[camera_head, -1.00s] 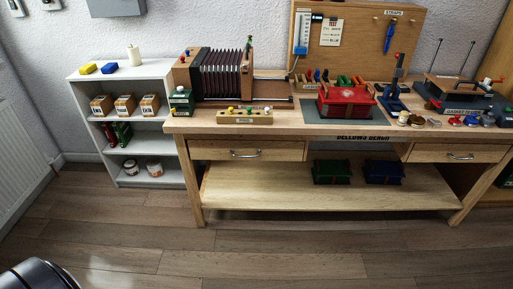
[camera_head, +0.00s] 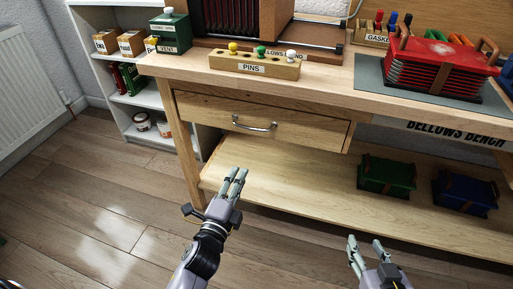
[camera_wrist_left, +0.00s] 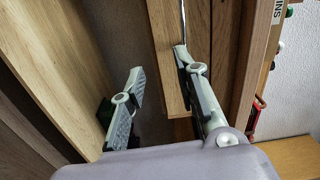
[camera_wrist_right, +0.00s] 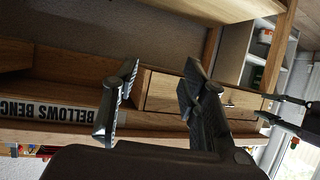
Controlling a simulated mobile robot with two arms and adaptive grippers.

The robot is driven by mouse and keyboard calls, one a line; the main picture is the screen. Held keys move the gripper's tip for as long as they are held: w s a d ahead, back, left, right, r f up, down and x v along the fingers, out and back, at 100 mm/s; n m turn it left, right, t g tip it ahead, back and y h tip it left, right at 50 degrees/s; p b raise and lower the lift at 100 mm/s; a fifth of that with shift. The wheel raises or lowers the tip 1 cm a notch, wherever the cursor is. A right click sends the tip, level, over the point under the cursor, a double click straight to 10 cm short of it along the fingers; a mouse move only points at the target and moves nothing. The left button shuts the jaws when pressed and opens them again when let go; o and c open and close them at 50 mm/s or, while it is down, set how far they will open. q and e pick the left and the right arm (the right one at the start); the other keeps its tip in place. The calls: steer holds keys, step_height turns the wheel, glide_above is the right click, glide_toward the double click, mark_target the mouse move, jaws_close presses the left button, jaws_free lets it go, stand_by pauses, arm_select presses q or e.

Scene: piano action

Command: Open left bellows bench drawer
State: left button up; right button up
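The left bellows bench drawer (camera_head: 200,112) is a pale wooden front with a curved metal handle (camera_head: 253,124). It looks closed or nearly so; I cannot tell exactly. My left gripper (camera_head: 236,173) is open and empty, below and in front of the handle, apart from it in the head view. The left wrist view shows the gap between its fingers (camera_wrist_left: 158,62), with the drawer front (camera_wrist_left: 165,50) beyond. My right gripper (camera_head: 365,241) is open and empty, lower and to the right. The drawer also shows in the right wrist view (camera_wrist_right: 165,90), beyond the open fingers (camera_wrist_right: 160,64).
The benchtop (camera_head: 325,82) holds a pins block (camera_head: 254,64), a green box (camera_head: 170,32) and a red bellows (camera_head: 440,66). The lower shelf (camera_head: 290,185) holds a green box (camera_head: 386,174) and a blue box (camera_head: 465,194). A white shelf unit (camera_head: 88,50) stands at left.

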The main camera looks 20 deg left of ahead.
arm_select(q)
step_height(320, 180, up, 3)
steer(key=t, duration=0.1)
steer(key=b, duration=0.1)
glide_toward(256, 129)
steer(key=w, duration=0.2)
steer(key=shift+m, duration=0.4)
steer(key=shift+w+d+r+b, duration=0.1)
steer(key=shift+w+b, duration=0.4)
steer(key=shift+w, duration=1.6)
steer(key=shift+w+d+r+b, duration=0.15)
steer(key=shift+w+b, duration=0.3)
steer(key=shift+w, duration=1.65)
arm_select(e)
step_height(256, 129, up, 14)
steer(key=w+a+t+y, duration=0.1)
steer(key=a+t+y, duration=0.1)
steer(key=t, duration=0.5)
steer(key=shift+f, duration=0.25)
arm_select(q)
steer(key=shift+a, duration=0.1)
steer(key=shift+c, duration=0.5)
jaws_close()
